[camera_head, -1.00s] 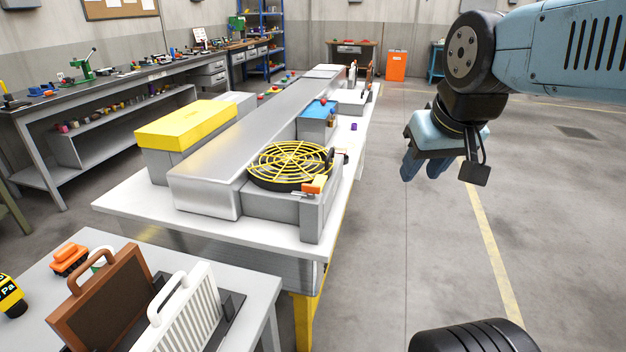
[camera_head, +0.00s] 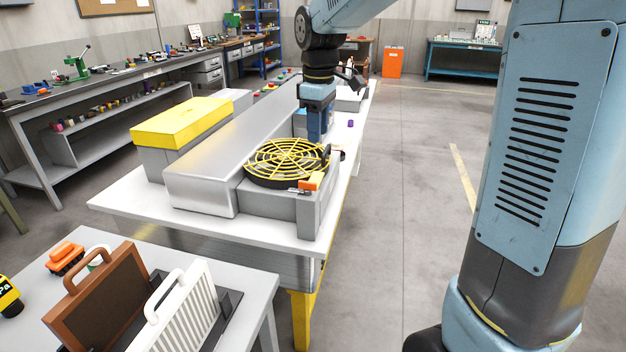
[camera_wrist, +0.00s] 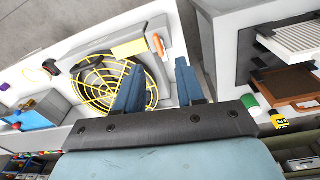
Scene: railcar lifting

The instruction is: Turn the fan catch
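The fan (camera_head: 287,163) is a round black unit with a yellow grille, set in a grey housing on the white-topped bench. The orange fan catch (camera_head: 312,181) sits on the housing's front right corner, beside the grille. In the wrist view the fan (camera_wrist: 100,88) lies beyond the left finger, and an orange part that looks like the catch (camera_wrist: 157,44) is beyond the fingertips. My gripper (camera_head: 317,140) points down above the bench, behind the fan in the head view. In the wrist view its two blue fingers (camera_wrist: 160,66) are apart with nothing between them.
A long silver housing (camera_head: 205,180) runs left of the fan, with a yellow-topped box (camera_head: 180,120) beyond it. A blue-topped box (camera_wrist: 38,108) lies near the fan. A near table (camera_head: 235,265) holds a brown filter (camera_head: 105,300) and a white filter (camera_head: 180,315). Floor at right is open.

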